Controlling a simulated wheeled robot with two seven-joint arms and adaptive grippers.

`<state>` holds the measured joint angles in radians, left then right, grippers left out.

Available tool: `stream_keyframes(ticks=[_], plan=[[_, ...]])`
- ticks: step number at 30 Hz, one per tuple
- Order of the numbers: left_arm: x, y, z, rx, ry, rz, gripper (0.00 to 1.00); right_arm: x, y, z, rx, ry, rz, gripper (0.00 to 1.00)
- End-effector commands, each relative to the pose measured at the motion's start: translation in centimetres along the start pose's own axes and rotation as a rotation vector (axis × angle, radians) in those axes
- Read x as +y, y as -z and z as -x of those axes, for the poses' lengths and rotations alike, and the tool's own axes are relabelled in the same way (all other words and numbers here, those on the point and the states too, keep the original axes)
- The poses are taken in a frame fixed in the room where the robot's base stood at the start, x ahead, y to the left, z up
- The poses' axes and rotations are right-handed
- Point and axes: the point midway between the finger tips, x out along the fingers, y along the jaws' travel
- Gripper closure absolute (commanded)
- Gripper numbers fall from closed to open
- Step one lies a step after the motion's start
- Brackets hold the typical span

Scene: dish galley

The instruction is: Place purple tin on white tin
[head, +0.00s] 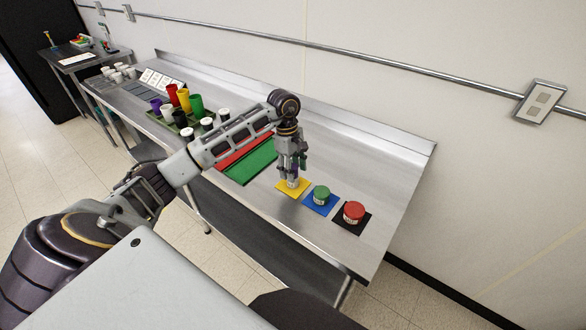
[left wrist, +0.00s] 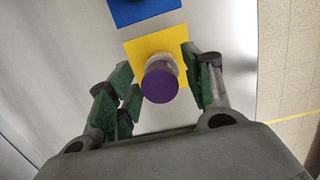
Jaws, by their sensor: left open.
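The purple tin (left wrist: 160,86) shows its round purple lid between the fingers of my left gripper (left wrist: 158,92) in the left wrist view. The gripper is open, with a finger on either side of the tin. In the head view the gripper (head: 293,172) points down over the yellow mat (head: 283,187) and mostly hides the purple tin. A pale tin (head: 292,184), seemingly the white tin, shows below the fingers on the mat. The purple tin appears stacked on it; I cannot see the contact clearly. My right gripper is not in view.
A green-lidded tin (head: 321,195) stands on a blue mat (head: 320,209), and a red-lidded tin (head: 353,212) on a black mat (head: 362,227), right of the gripper. Green (head: 250,162) and red panels lie left. Several cups and tins stand farther back.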

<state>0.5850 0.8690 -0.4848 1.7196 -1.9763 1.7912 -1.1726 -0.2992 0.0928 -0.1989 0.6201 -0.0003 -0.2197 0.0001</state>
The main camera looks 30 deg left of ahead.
Motion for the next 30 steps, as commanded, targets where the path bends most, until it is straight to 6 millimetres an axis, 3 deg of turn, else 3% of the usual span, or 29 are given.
stream_keyframes(ticks=[17,30], plan=[[0.1,0.1,5.9,0.001,-0.003,0.0,0.49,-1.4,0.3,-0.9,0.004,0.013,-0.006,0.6],[0.1,0.0,10.3,0.001,-0.002,0.0,0.49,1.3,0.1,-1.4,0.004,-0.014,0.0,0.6]])
